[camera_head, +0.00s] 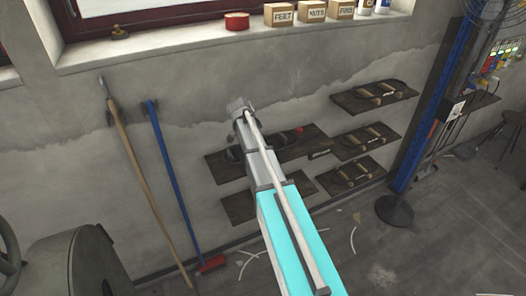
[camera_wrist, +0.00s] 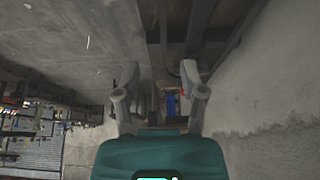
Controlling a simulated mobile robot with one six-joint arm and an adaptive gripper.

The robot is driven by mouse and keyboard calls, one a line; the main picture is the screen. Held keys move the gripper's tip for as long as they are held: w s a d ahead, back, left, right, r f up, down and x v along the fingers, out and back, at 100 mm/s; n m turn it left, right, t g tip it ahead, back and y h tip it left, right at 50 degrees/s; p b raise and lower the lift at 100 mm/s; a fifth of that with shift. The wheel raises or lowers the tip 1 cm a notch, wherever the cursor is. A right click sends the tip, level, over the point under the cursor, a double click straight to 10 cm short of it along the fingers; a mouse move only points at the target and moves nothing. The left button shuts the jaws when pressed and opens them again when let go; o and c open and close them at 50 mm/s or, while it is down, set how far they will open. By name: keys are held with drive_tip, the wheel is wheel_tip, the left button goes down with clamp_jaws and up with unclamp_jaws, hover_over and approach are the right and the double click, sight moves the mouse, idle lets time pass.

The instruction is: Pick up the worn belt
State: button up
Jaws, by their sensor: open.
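My gripper (camera_wrist: 160,75) is open and empty in the wrist view, with its two fingers spread apart. Dark shelf-like edges and a small blue thing (camera_wrist: 171,103) show beyond and between the fingers. In the head view my arm reaches toward the wall shelves, and the gripper itself cannot be made out there. I cannot pick out the worn belt for certain in either view. Dark curved items with pale pegs lie on the right wall shelves, upper (camera_head: 396,87), middle (camera_head: 340,154) and lower. Dark rounded shapes on the left shelf (camera_head: 221,168) are partly hidden by my arm.
A wooden-handled tool (camera_head: 138,165) and a blue-handled broom (camera_head: 169,170) lean on the wall at left. A red tin (camera_head: 236,22) and labelled boxes (camera_head: 311,12) stand on the sill. A blue post (camera_head: 431,110) stands right of the shelves. Pale strips lie on the floor.

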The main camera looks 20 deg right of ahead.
drive_tip(key=shift+b+x, duration=1.2)
drive_tip(key=shift+x, duration=0.45)
drive_tip(key=shift+w+b+x, duration=0.1)
drive_tip(key=shift+b+x, duration=1.05)
drive_tip(key=shift+x, duration=0.15)
drive_tip(key=shift+w+b+x, duration=0.15)
drive_tip(key=shift+b+x, duration=1)
drive_tip(key=shift+x, duration=0.15)
drive_tip(key=shift+d+r, duration=0.1)
drive_tip(key=shift+r, duration=0.05)
clamp_jaws()
